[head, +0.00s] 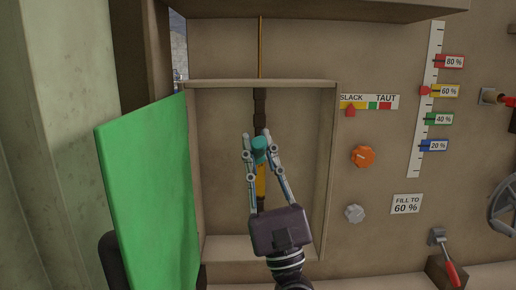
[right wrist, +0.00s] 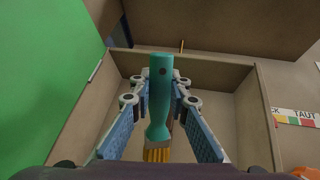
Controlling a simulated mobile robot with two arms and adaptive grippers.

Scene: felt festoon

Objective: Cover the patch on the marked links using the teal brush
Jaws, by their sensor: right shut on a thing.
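My right gripper (head: 258,146) is shut on the teal brush (head: 260,147), in front of a recessed box in the wall. In the right wrist view the brush handle (right wrist: 161,95) stands upright between the fingers, with its yellow-orange bristles (right wrist: 157,155) at the lower end. Dark links (head: 260,108) hang down the middle of the box behind the gripper. A yellow stretch (head: 261,182) shows between the fingers in the head view; I cannot tell whether it is marked links or bristles. The patch cannot be made out, nor whether the brush touches the links. My left gripper is not in view.
A green door panel (head: 150,190) stands open at the box's left. The box frame (head: 331,180) borders the recess on the right. Right of it are a SLACK/TAUT gauge (head: 369,102), an orange knob (head: 362,156), a grey knob (head: 355,213) and a red-handled lever (head: 446,262).

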